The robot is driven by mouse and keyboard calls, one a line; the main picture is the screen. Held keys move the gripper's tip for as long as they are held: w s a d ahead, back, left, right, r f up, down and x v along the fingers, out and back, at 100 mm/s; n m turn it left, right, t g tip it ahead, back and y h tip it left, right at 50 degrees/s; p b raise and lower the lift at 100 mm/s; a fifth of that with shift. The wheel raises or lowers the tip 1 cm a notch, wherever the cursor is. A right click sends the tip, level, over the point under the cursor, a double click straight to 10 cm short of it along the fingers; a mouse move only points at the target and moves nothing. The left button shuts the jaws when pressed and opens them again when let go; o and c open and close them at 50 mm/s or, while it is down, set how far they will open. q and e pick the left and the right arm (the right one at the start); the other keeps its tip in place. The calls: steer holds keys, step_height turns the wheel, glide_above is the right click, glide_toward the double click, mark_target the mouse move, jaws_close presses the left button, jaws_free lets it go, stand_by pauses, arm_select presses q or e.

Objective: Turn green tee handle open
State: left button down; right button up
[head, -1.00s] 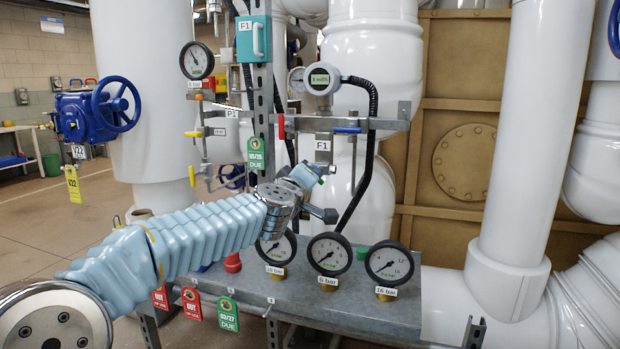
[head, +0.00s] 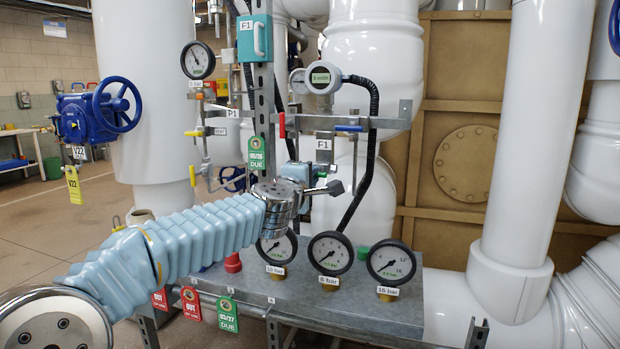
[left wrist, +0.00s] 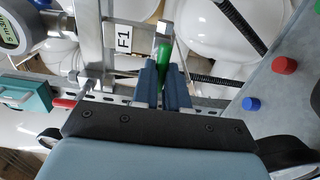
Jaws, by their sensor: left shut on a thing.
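In the left wrist view the green tee handle (left wrist: 164,49) shows between the two blue-grey fingers of my left gripper (left wrist: 162,70). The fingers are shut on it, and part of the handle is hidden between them. A pale metal end shows just beyond the green part. In the head view my left arm reaches in from the left, and its wrist covers the handle. The fingertips cannot be made out there. My right gripper is in neither view.
A steel bench (head: 310,307) carries several gauges (head: 330,253) close below my wrist. A metal rail (head: 350,123) with small valves and a black hose (head: 366,170) stand just behind. A blue valve wheel (head: 117,104) is at the left. Open floor lies at the left.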

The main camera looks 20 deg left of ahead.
arm_select(q)
steer(key=shift+f, duration=0.1)
stand_by(0.3)
steer(key=c, duration=1.1)
jaws_free()
steer(key=shift+c, duration=0.2)
steer(key=s, duration=1.3)
steer(key=shift+s+a+b, duration=0.25)
steer(key=shift+s+b, duration=0.15)
